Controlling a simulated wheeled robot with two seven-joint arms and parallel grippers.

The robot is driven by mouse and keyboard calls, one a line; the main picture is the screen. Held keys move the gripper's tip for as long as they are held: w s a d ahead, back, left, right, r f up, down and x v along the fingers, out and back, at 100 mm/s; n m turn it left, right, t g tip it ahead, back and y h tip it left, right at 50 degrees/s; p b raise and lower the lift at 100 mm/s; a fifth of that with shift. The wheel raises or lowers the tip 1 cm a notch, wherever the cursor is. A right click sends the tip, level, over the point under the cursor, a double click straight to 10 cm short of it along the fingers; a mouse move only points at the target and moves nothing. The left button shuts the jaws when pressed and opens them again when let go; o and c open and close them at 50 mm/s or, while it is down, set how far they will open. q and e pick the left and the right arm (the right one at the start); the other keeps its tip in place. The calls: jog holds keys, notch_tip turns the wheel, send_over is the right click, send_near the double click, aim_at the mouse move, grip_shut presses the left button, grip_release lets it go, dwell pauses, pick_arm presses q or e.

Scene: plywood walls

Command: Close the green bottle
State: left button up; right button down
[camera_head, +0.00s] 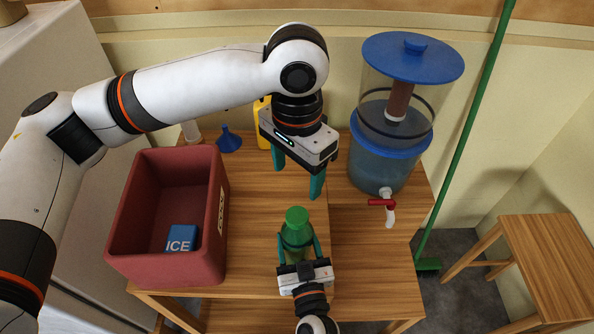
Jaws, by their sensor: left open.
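The green bottle (296,238) stands upright near the front of the wooden table, with a green cap (297,216) on its top. I cannot tell how tightly the cap sits. My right gripper (299,246) comes in from the bottom, with one teal finger on each side of the bottle's body, and appears shut on it. The gripper and wrist hide the bottle's lower part. My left gripper (298,182) is open and empty, pointing down above and behind the bottle, apart from the cap.
A red crate (215,215) with a blue ICE block (181,238) stands at left. A blue-lidded water dispenser (385,168) with a red tap stands at right. A blue funnel (229,140) and a yellow container (262,125) are behind. The table (372,258) right of the bottle is clear.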

jog(key=shift+c, duration=1.5)
grip_release()
jog(key=shift+s, duration=0.1)
jog(key=s+d+b, duration=0.1)
jog(key=s+d, duration=0.1)
jog(key=s, duration=0.9)
jog(key=shift+s+d, duration=0.2)
jog(key=shift+s, duration=0.1)
